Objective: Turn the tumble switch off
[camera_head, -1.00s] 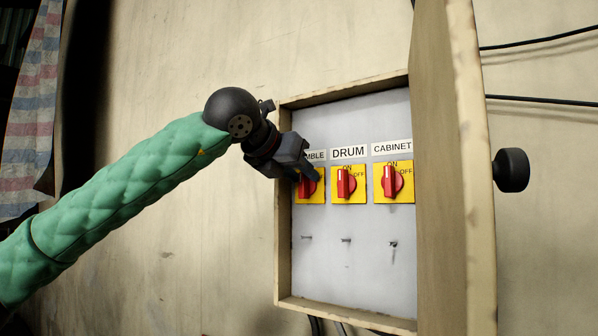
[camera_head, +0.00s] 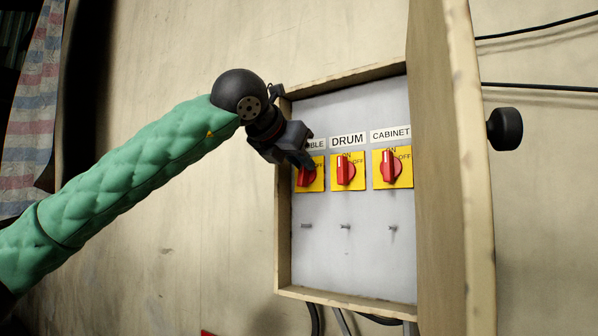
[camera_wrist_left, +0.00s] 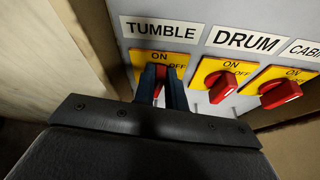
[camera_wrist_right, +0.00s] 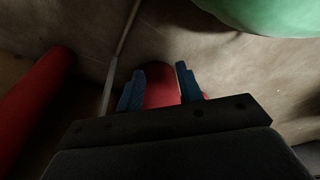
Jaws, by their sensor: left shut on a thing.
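The tumble switch (camera_head: 305,178) is a red knob on a yellow plate, leftmost in the open control box. My left gripper (camera_head: 302,166) is at this knob and partly covers it and the TUMBLE label. In the left wrist view, its two blue fingers (camera_wrist_left: 161,88) are shut on the red knob (camera_wrist_left: 160,82), under the word ON, with OFF to the right. The knob's exact angle is partly hidden. My right gripper (camera_wrist_right: 159,87) shows only in its wrist view, fingers apart, with a red rounded thing (camera_wrist_right: 162,84) seen between them; contact is not visible.
The drum switch (camera_head: 345,171) and cabinet switch (camera_head: 390,169) sit close to the right, handles towards ON. The box's wooden rim (camera_head: 283,225) is just left of the switches. Its open door (camera_head: 440,160) stands out on the right. Small toggles line the panel below.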

